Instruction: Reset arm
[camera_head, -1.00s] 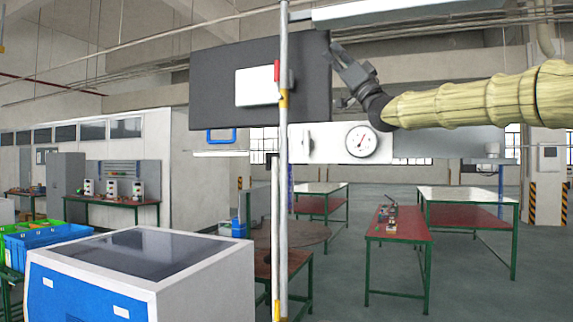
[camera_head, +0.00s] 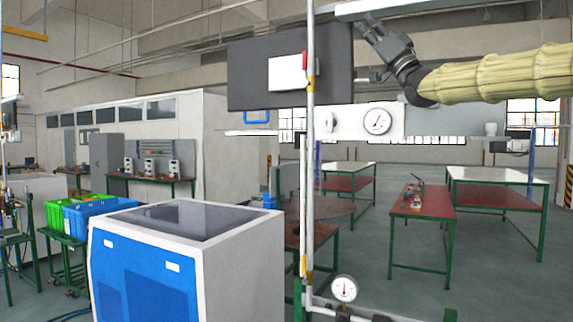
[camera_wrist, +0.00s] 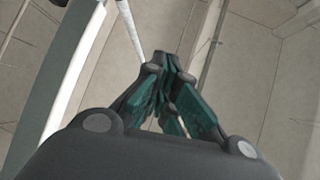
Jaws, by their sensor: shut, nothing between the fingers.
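My gripper (camera_head: 370,33) is at the upper right of the head view, at the end of my arm in its yellowish ribbed sleeve. It points up and to the left, beside the right edge of a dark grey panel box (camera_head: 245,77). In the wrist view my gripper (camera_wrist: 172,62) has its fingers together and nothing between them. A pale pipe shows just beyond the fingertips there; I cannot tell how far off it is.
A vertical metal pipe (camera_head: 309,200) with a red part stands before the panel box. A gauge (camera_head: 377,121) sits on a white panel below my arm, and another gauge (camera_head: 344,288) is lower. A white and blue cabinet (camera_head: 240,265) stands at left. Red-topped tables (camera_head: 422,205) stand behind.

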